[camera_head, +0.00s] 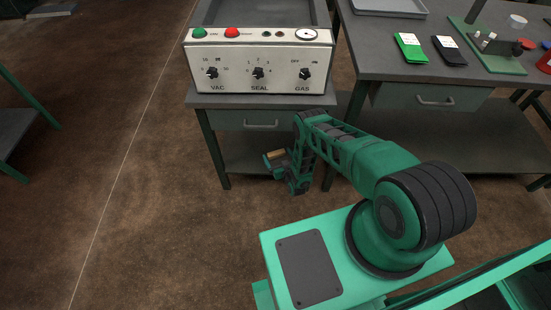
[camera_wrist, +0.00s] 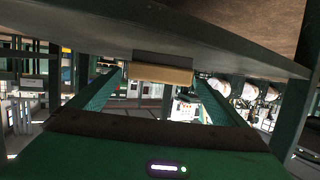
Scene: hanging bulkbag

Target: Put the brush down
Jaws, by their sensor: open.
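My gripper (camera_head: 276,160) is low in front of the bench with the control panel, below its drawer and near its lower shelf. A tan block with a dark strip, likely the brush (camera_head: 275,154), shows at the gripper's end. In the wrist view the tan block (camera_wrist: 161,74) lies between the tips of the two green fingers of my gripper (camera_wrist: 160,82). The fingers are spread wide. I cannot tell whether the block touches either finger or the dark grey surface beside it. Bristles cannot be made out.
The control panel (camera_head: 258,62) with knobs stands on the bench. A drawer (camera_head: 248,120) and a lower shelf (camera_head: 245,157) are under it. The right bench (camera_head: 400,60) carries green and black packets (camera_head: 411,47). Open floor (camera_head: 140,200) lies to the left.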

